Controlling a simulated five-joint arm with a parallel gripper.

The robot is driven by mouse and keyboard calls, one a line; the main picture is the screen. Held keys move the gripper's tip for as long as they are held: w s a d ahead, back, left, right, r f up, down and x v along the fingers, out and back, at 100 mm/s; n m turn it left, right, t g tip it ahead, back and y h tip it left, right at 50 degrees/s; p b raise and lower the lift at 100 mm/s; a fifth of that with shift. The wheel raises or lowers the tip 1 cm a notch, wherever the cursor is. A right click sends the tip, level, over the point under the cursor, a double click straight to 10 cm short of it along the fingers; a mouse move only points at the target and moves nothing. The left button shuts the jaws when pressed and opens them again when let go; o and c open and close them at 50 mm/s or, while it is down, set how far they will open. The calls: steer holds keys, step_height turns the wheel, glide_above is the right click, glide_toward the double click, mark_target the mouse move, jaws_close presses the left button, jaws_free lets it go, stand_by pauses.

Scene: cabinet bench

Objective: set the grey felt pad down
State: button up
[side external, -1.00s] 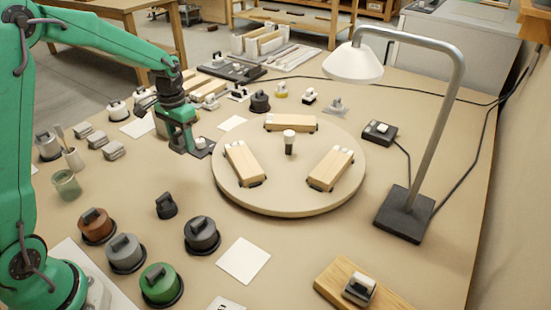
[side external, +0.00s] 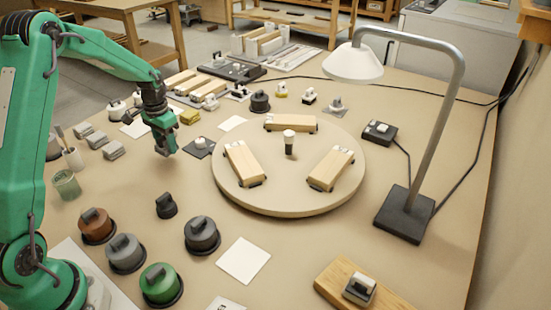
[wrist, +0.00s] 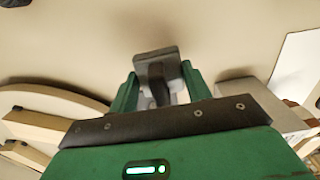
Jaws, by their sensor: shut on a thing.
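My gripper (side external: 165,146) is shut on a grey piece with a dark grip, which I take to be the grey felt pad (wrist: 153,55). In the wrist view the pad sits between the green fingers, its flat grey part projecting past them. In the side view the pad is small and hard to tell from the fingertips. The gripper points down over bare bench, left of the round turntable (side external: 222,190). The pad appears to be above the bench, but the exact gap is unclear.
Several small grey pieces (side external: 113,150) lie to the left, near a glass jar (side external: 66,185). A black knobbed piece (side external: 166,206) stands in front. Bare bench lies between.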

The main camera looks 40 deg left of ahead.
mark_target(166, 144)
steer(key=shift+f, duration=1.95)
steer(key=shift+f, duration=0.15)
steer(key=o, duration=1)
steer(key=shift+c, duration=0.2)
step_height(166, 144, up, 12)
steer(key=shift+r, duration=0.2)
